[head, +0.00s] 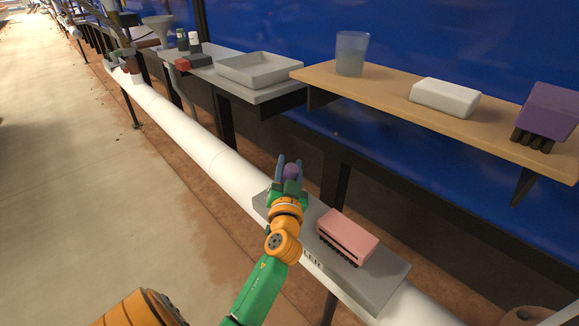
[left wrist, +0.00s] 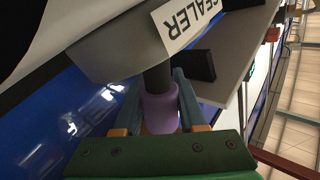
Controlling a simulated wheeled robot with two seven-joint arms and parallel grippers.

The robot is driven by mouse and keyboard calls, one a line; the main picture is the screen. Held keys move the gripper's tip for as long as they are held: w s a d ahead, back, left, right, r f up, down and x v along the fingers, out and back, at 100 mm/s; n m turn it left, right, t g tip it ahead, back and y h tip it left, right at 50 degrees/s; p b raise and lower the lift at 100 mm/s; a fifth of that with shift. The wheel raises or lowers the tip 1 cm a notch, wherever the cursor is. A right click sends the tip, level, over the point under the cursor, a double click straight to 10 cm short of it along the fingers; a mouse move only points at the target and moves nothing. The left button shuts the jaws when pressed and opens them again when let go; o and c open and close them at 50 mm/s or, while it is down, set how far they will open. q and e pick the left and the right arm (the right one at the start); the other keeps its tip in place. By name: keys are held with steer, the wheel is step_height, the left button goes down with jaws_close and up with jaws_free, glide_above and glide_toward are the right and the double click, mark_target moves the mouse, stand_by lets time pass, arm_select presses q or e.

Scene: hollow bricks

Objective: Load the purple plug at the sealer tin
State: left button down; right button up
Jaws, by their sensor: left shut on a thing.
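A purple plug (head: 291,171) is between the blue fingers of my left gripper (head: 290,168), above the far end of a grey slab. In the left wrist view the purple plug (left wrist: 160,108) sits between the fingers, and the left gripper (left wrist: 160,105) is shut on it. A dark cylindrical piece (left wrist: 156,76) extends beyond the plug toward a white SEALER label (left wrist: 187,20); whether they touch I cannot tell. In the head view, part of the label (head: 313,261) shows on the slab's front edge, partly hidden by my arm. I cannot clearly make out a tin. My right gripper is not in view.
A pink brush-like block (head: 348,235) rests on the grey slab (head: 383,277), over a white pipe (head: 205,140). A wooden shelf (head: 390,97) holds a glass (head: 351,54), a white block (head: 445,97) and a purple brush-like block (head: 547,110). A grey tray (head: 259,72) stands farther back.

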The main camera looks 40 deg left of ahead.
arm_select(q)
steer(key=shift+f+b, duration=0.35)
steer(key=shift+b, duration=0.05)
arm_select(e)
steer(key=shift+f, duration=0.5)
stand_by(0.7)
arm_select(q)
step_height(320, 180, up, 7)
steer(key=p, duration=0.6)
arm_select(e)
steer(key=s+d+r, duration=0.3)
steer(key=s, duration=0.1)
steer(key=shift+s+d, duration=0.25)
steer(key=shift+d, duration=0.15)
